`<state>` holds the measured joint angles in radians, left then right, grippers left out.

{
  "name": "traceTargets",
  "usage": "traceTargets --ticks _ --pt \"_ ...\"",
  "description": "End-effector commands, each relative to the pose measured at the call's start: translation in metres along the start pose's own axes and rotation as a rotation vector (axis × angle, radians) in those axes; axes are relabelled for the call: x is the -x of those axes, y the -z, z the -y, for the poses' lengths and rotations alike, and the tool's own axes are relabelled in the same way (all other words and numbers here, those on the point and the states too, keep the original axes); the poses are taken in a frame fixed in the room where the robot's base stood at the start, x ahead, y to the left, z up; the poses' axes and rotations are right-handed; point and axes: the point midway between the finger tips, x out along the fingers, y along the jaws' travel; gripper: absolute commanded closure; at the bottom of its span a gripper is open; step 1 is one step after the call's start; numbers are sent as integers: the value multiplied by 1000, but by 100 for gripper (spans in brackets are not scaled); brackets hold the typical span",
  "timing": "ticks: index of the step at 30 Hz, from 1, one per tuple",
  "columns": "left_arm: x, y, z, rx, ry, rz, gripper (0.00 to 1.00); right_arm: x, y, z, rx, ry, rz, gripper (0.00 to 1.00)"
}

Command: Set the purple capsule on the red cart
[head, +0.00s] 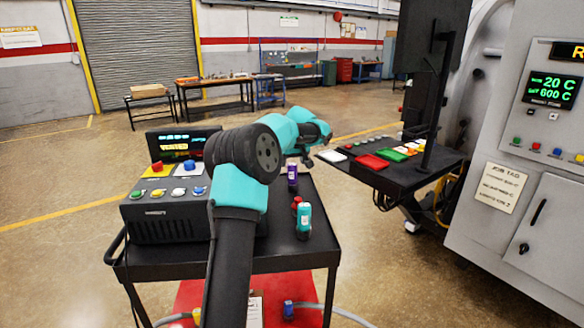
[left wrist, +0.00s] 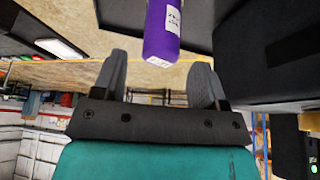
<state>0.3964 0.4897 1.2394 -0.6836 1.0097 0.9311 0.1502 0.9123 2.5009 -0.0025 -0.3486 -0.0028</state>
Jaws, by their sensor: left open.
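The purple capsule (head: 292,173) stands at the far edge of the black cart's top, behind a red-capped item and a teal bottle. In the left wrist view the purple capsule (left wrist: 162,32) shows a white label and lies just beyond the spread fingers, roughly centred between them. My left gripper (left wrist: 160,68) is open and empty. In the head view the left gripper (head: 306,158) is small, close to the capsule. A red surface (head: 190,298) shows low in the head view, below the black top; I cannot tell whether it is the red cart. My right gripper is not in view.
The teal bottle (head: 304,222) and red-capped item (head: 296,203) stand near the capsule. A control box (head: 165,222) fills the black cart's left side. A black table (head: 440,162) with coloured pads stands at right, before the furnace (head: 490,235).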

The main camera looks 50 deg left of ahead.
Motion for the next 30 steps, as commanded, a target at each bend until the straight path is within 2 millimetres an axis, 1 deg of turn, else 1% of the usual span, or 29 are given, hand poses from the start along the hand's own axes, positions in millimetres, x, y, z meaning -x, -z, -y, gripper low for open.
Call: traceTargets --ticks 1,6,9,12,17,30 --pt "11 0 0 1 -2 -2 34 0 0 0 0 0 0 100" --pt "43 0 0 1 -3 -2 34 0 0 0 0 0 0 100" --pt "58 0 0 1 -2 -1 34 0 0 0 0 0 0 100" --pt "68 0 0 0 -1 0 34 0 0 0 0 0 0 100" --pt "74 0 0 0 0 0 34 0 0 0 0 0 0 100" --pt "74 0 0 0 0 1 34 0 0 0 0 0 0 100"
